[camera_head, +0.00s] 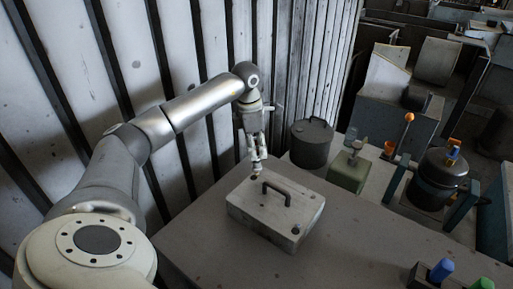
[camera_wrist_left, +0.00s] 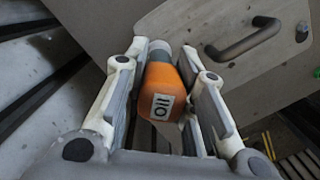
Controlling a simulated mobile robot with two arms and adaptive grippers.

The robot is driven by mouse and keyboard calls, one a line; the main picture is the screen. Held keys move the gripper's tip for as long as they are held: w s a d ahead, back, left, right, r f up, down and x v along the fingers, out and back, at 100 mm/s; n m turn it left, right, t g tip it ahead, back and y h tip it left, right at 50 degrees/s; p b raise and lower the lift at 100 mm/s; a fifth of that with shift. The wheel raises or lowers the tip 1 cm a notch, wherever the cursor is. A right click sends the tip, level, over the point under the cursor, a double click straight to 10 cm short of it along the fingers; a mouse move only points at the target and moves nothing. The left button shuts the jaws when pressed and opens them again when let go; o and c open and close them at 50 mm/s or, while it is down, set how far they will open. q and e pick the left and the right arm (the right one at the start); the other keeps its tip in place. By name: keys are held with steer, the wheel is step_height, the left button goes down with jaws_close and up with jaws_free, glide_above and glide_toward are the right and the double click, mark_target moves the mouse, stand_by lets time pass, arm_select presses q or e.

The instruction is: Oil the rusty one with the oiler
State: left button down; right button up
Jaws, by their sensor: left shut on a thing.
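My left gripper (camera_wrist_left: 170,95) is shut on an orange oiler (camera_wrist_left: 161,85) with a grey neck and an "OIL" label. In the head view the left gripper (camera_head: 257,160) hangs over the back left edge of a grey box (camera_head: 255,215) with a dark handle (camera_head: 290,196). The oiler is hard to make out there. In the wrist view the nozzle end points toward the box lid, left of the handle (camera_wrist_left: 243,42). I cannot tell whether it touches the lid. No thing shows clear rust. My right gripper is not in view.
A dark lidded pot (camera_head: 311,142) and a green box (camera_head: 348,171) stand behind the grey box. A lever with an orange knob (camera_head: 409,117) and a dark canister (camera_head: 438,178) stand right. Blue (camera_head: 441,270) and green (camera_head: 481,284) knobs are front right. A ribbed wall is left.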

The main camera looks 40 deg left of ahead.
arm_select(q)
steer(key=shift+r+p, duration=2.7)
steer(key=shift+r, duration=0.8)
steer(key=shift+d, duration=0.1)
